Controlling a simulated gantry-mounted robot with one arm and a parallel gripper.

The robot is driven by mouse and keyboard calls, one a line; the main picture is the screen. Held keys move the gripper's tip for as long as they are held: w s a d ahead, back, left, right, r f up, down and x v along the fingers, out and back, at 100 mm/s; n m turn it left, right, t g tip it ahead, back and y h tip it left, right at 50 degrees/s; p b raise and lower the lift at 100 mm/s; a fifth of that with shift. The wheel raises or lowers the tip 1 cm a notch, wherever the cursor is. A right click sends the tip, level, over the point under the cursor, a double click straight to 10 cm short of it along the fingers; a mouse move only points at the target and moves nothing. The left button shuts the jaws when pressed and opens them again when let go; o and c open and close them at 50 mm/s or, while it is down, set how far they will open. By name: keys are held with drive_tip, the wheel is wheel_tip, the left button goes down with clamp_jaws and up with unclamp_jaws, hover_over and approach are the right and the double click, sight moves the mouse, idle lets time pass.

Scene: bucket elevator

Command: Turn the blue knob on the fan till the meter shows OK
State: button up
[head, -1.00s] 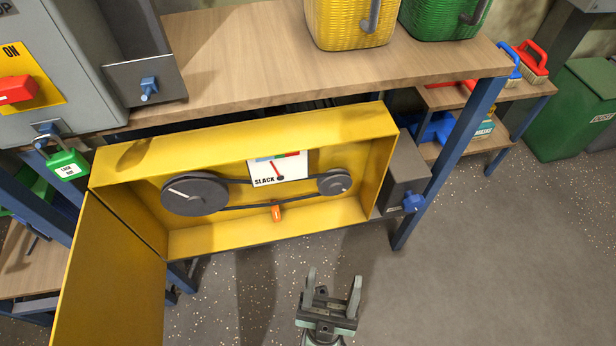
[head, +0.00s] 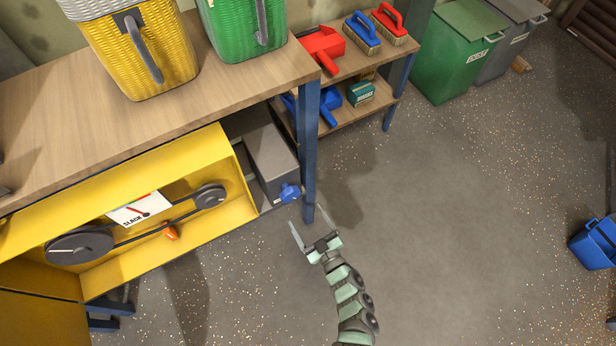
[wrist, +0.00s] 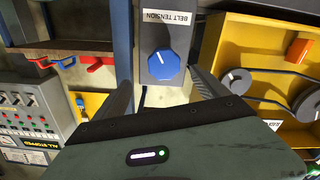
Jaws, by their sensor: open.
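The blue knob (head: 289,193) sits on the end of a grey box (head: 268,155) beside the open yellow housing (head: 240,205). In the wrist view the knob (wrist: 163,66) has a white pointer line and a label reading "BELT TENSION" above it. The meter (head: 140,209) inside the housing reads "SLACK", with its needle toward the red side. My gripper (head: 310,228) is open and empty, in front of and below the knob and apart from it. In the wrist view the knob lies ahead, between the two fingers (wrist: 163,95).
A blue table leg (head: 310,150) stands just right of the knob. The yellow bucket (head: 145,50) and green bucket (head: 235,30) are on the bench above. A low shelf (head: 345,115) with brushes stands behind.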

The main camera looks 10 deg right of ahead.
sight(292, 198)
drive_tip(key=b+x, duration=0.1)
drive_tip(key=x, duration=0.2)
drive_tip(key=b+x, duration=0.1)
drive_tip(key=x, duration=0.3)
drive_tip(key=b+x, duration=0.1)
drive_tip(key=x, duration=0.2)
drive_tip(key=shift+w+a+f, duration=0.15)
drive_tip(key=shift+w+a, duration=0.05)
drive_tip(key=shift+a, duration=0.25)
drive_tip(key=c, duration=1.4)
